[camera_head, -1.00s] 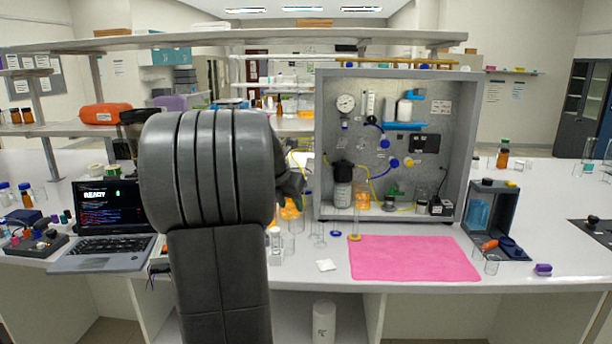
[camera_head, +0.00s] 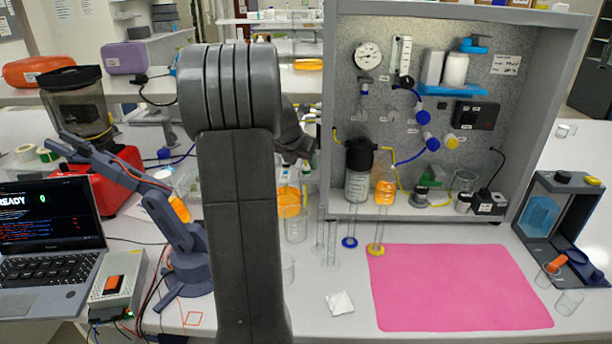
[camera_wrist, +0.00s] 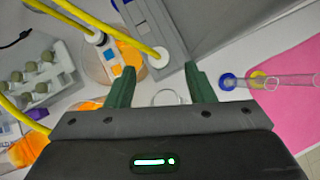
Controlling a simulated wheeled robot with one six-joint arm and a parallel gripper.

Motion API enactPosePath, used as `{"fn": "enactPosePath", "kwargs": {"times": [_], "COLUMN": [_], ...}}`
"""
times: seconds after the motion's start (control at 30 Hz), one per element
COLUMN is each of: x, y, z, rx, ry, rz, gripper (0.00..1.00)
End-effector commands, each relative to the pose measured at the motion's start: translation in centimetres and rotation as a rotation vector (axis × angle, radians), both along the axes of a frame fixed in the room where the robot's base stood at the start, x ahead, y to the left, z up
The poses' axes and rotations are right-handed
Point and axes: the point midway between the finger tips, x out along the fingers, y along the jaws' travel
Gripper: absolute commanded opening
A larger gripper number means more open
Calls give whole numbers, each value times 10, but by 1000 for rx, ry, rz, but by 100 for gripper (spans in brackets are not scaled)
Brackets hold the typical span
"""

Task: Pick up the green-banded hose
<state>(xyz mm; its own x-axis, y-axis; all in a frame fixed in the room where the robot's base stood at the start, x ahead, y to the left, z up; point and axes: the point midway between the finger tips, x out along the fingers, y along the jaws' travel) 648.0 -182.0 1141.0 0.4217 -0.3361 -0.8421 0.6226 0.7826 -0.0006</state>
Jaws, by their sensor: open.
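My gripper (camera_wrist: 161,84) is open in the wrist view, its two green fingers apart with no hose between them. Yellow hoses (camera_wrist: 84,20) cross the upper left of that view, and one ends at a white round fitting just beyond the fingertips. I see no green band on them, so I cannot tell which is the green-banded hose. My arm hides part of that area, and my fingertips are not clear there.
The grey rig (camera_head: 328,90) stands at the back. A pink mat (camera_head: 460,288) lies before it, with glass cylinders (camera_head: 350,242) to its left. A small blue-grey arm (camera_head: 180,235) and a laptop (camera_head: 50,235) stand left of my arm. A vial rack (camera_wrist: 40,75) shows in the wrist view.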

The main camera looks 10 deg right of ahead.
Motion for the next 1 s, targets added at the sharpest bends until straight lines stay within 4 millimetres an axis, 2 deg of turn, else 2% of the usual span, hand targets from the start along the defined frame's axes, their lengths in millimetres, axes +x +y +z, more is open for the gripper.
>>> {"fn": "enactPosePath", "kwargs": {"times": [0.1,0.2,0.53,0.7,0.8,1.0], "x": [4,10,13,13,13,13], "y": [-3,-8,-10,-10,-10,-10], "z": [-19,-28,-33,-33,-33,-33], "rx": [0,1,0,0,0,-1], "ry": [5,3,0,0,0,1], "rz": [-1,-1,-1,0,0,-1], "gripper": [49,49,49,15,0,0]}}
